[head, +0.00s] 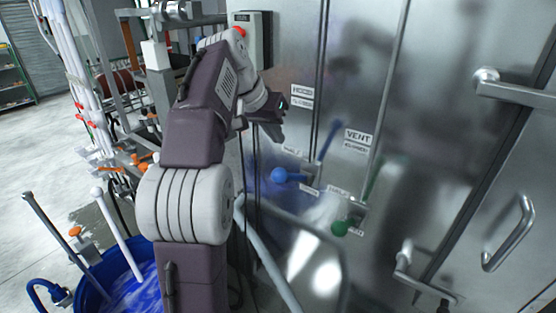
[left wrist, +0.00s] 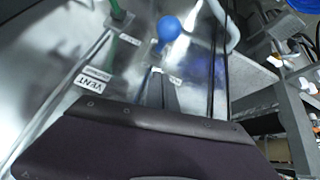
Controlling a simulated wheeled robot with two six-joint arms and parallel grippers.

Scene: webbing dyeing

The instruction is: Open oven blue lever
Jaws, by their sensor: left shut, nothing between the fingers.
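The blue lever has a round blue knob (head: 279,174) on a short rod at the oven's metal front, below the HOOD label. Its knob also shows in the left wrist view (left wrist: 169,28), beyond my fingertips. My left gripper (head: 277,136) is shut and empty, in front of the panel and above the blue knob in the head view. In the left wrist view its narrow fingers (left wrist: 161,82) point toward the lever's mount, apart from the knob as far as I can tell. My right gripper is out of view.
A green-knobbed lever (head: 339,228) sits lower right of the blue one, under the VENT label (head: 358,136). A door handle (head: 510,236) is at the right. A blue barrel (head: 88,290) with blue liquid stands at lower left. A control box (head: 262,42) is above.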

